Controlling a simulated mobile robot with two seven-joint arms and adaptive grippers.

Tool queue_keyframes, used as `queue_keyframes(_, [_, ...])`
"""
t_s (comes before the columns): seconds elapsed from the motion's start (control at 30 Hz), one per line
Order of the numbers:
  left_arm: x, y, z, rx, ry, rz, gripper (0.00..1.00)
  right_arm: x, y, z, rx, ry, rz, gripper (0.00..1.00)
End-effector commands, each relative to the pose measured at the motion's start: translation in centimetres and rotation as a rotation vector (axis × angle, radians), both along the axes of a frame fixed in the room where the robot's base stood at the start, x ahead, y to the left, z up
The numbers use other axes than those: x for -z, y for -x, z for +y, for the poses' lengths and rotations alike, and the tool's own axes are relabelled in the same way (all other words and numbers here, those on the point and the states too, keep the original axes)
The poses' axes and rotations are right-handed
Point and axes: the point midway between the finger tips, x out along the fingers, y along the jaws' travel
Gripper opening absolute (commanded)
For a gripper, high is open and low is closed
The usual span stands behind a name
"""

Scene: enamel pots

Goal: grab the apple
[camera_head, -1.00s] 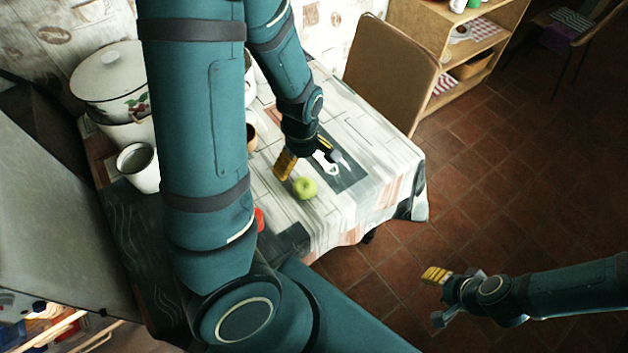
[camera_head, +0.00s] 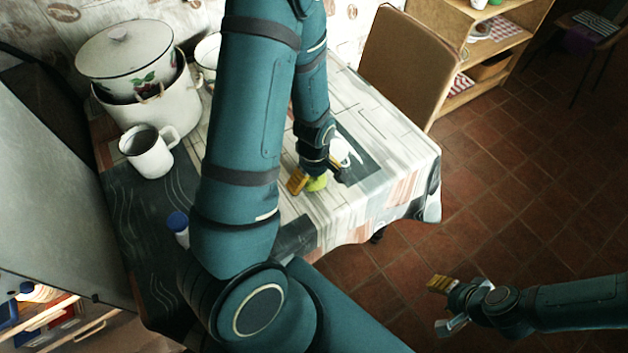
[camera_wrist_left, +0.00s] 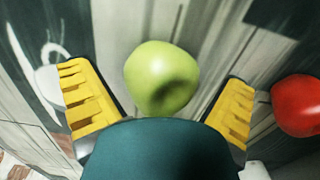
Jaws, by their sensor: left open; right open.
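The green apple (camera_head: 317,184) lies on the tablecloth near the front right part of the table, partly hidden by my left gripper in the head view. My left gripper (camera_head: 315,183) is over it, pointing down. In the left wrist view the apple (camera_wrist_left: 161,78) shows between the two yellow fingers of my open left gripper (camera_wrist_left: 158,105), with gaps on both sides. My right gripper (camera_head: 443,305) is open and empty, out over the floor at the lower right, away from the table.
A red round thing (camera_wrist_left: 298,105) lies right of the fingers in the wrist view. A white mug (camera_head: 148,152), a lidded enamel pot (camera_head: 126,58) and a blue-capped container (camera_head: 180,228) stand at the table's left. A chair (camera_head: 401,62) stands behind the table.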

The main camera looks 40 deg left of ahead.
Motion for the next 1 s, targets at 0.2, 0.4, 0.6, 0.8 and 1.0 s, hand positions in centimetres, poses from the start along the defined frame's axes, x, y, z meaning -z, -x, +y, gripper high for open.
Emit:
queue_keyframes(0.2, [0.6, -0.1, 0.0, 0.001, 0.001, -0.003, 1.0, 0.2, -0.1, 0.0, 0.001, 0.0, -0.002, 0.47])
queue_keyframes(0.4, [0.6, -0.1, 0.0, 0.001, 0.0, -0.002, 0.51, 0.2, -0.1, 0.0, 0.001, 0.0, -0.002, 0.47])
queue_keyframes(0.6, [0.6, -0.1, 0.0, 0.0, 0.0, -0.002, 0.25, 0.2, -0.1, 0.0, 0.001, 0.0, -0.002, 0.47])
queue_keyframes(0.8, [0.4, -0.1, 0.0, 0.0, 0.0, -0.003, 0.25, 0.1, 0.0, 0.0, 0.0, 0.0, -0.001, 0.47])
queue_keyframes(1.0, [-2.3, -0.2, 0.0, 0.002, 0.0, -0.006, 0.25, -0.9, 0.1, 0.0, 0.0, 0.0, 0.002, 0.47])
